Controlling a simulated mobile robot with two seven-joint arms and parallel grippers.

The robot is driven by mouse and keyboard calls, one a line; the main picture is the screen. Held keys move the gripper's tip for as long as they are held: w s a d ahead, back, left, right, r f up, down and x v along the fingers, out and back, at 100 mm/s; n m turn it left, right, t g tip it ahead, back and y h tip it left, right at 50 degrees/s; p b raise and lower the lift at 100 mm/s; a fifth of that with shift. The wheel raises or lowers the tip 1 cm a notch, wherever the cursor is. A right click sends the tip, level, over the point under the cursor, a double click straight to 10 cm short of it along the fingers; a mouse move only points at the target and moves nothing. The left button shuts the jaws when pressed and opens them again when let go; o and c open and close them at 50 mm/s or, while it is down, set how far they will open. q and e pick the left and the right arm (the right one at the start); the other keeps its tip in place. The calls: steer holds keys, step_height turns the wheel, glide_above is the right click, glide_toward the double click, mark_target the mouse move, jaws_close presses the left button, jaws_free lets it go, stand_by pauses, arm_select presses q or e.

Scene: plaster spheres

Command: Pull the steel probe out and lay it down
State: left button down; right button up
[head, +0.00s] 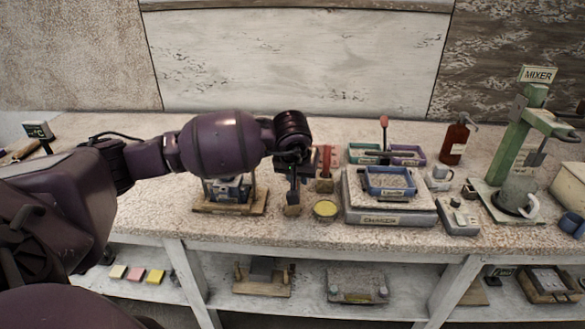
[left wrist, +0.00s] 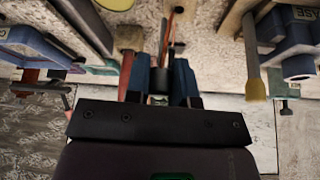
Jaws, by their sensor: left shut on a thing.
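A thin grey rod, which looks like the steel probe (left wrist: 163,40), runs on from between the fingers toward the bench. A tan block (left wrist: 127,40) is beside it there. I cannot tell whether the rod's tip is free or still in something. In the head view, the gripper and arm hide the probe. My right gripper is not in view.
A red stand (head: 326,168) and a scale with a blue tray (head: 390,183) are to the right. A °C display (head: 38,130) is far left.

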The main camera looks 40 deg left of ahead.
arm_select(q)
steer(key=shift+w+a+r+n, duration=0.1)
steer(key=shift+w+a+n, duration=0.1)
steer(key=shift+a, duration=0.45)
steer(key=shift+w+a+r+n, duration=0.1)
steer(key=shift+w+a, duration=0.05)
steer(key=shift+a, duration=0.45)
step_height(320, 180, down, 5)
steer(key=b, duration=0.2)
steer(key=shift+b, duration=0.3)
steer(key=shift+f, duration=0.35)
